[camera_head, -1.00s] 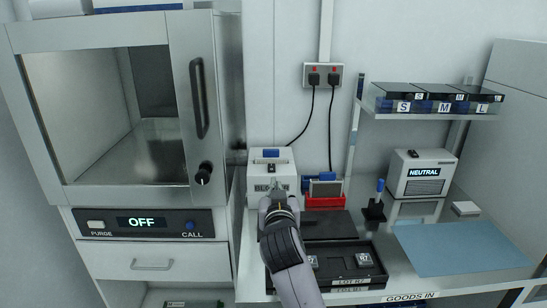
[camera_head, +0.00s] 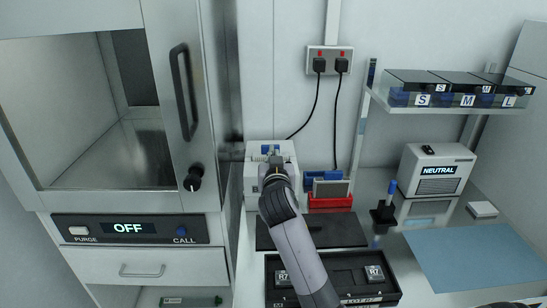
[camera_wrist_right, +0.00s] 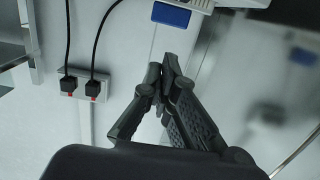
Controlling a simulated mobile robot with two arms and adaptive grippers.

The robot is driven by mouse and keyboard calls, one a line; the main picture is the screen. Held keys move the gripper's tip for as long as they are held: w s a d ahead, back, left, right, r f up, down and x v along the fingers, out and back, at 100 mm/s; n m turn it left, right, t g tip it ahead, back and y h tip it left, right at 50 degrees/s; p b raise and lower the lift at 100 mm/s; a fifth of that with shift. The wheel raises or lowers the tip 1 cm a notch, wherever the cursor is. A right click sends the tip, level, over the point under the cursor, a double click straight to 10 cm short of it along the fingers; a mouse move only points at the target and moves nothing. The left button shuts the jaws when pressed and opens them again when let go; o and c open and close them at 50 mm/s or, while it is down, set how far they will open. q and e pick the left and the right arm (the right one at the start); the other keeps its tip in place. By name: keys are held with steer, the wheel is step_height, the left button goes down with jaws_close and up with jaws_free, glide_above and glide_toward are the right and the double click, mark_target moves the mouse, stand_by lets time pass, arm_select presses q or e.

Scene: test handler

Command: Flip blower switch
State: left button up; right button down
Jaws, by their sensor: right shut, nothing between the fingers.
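A white unit with a grille and a lit NEUTRAL display (camera_head: 438,170), which looks like the blower, stands on the bench at the right. A small black switch (camera_head: 428,149) sits on its top. My right gripper (camera_head: 272,160) is shut and empty, well to the left of that unit. It is over a small white box (camera_head: 251,176) with a blue part (camera_head: 270,149) on top, and hides the middle of this box. In the right wrist view the shut fingertips (camera_wrist_right: 162,72) are below the blue part (camera_wrist_right: 171,15), with no clear contact. My left gripper is out of view.
A glass-doored cabinet (camera_head: 205,130) with an OFF panel stands at the left. A red holder (camera_head: 330,201), a blue-topped pen in a black stand (camera_head: 384,213) and a shelf of S, M, L bins (camera_head: 420,107) are to the right. A blue mat (camera_head: 470,258) is bare.

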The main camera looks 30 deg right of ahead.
steer(key=x, duration=0.5)
steer(key=shift+w+d+f+p, duration=0.1)
steer(key=shift+w+p, duration=0.05)
steer(key=shift+p, duration=0.25)
step_height(320, 180, down, 2)
steer(key=shift+f, duration=0.25)
steer(key=shift+w+f, duration=0.15)
steer(key=shift+f, duration=0.65)
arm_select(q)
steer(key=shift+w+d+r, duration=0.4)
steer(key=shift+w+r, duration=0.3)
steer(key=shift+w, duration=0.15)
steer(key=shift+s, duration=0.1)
